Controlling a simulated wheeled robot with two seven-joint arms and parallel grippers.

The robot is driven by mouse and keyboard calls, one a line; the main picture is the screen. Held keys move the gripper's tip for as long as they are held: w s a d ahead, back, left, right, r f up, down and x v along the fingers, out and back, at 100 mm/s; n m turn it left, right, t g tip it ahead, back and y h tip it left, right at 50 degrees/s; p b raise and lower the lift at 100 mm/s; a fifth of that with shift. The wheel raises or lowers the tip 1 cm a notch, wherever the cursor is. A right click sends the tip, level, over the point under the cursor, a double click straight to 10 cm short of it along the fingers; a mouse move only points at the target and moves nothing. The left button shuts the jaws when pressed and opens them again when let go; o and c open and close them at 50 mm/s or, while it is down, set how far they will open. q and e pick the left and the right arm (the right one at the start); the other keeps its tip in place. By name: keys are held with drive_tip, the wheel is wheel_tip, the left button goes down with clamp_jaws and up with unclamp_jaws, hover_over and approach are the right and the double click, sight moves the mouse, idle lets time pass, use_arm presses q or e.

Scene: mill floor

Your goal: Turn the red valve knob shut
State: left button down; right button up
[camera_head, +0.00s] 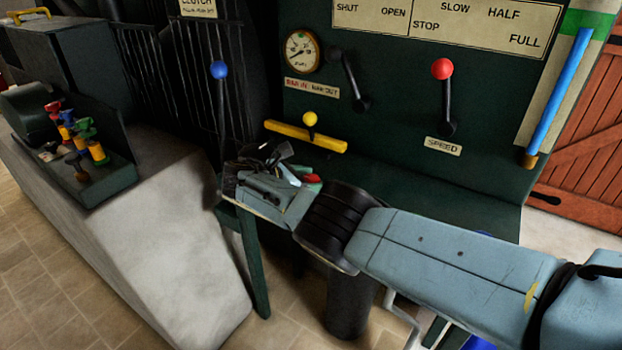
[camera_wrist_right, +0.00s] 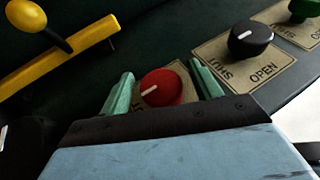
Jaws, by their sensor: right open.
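The red valve knob (camera_wrist_right: 162,87) is a round knob with a short white pointer line, on a tan label plate that my gripper mostly covers. In the head view only a bit of the red knob (camera_head: 312,178) shows beside my gripper. My right gripper (camera_wrist_right: 164,82) is open, with one green finger on each side of the knob. I cannot tell whether the fingers touch it. In the head view the right gripper (camera_head: 284,168) reaches over the panel's sloping ledge. My left gripper is not in view.
A black knob (camera_wrist_right: 250,36) on a SHUT/OPEN plate and a green knob (camera_wrist_right: 304,8) sit to the right. A yellow bar (camera_head: 306,136) with a yellow-balled lever stands behind. A red-balled lever (camera_head: 443,70) and a gauge (camera_head: 301,52) are on the panel.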

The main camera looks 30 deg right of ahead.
drive_tip(key=v, duration=0.7)
drive_tip(key=shift+a, duration=0.1)
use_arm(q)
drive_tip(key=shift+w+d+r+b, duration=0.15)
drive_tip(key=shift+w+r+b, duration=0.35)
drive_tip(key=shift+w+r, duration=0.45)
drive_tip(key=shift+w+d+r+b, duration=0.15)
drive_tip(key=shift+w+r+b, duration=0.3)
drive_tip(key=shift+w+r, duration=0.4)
use_arm(e)
drive_tip(key=v, duration=0.6)
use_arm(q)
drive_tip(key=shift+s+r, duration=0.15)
use_arm(e)
drive_tip(key=shift+a, duration=0.1)
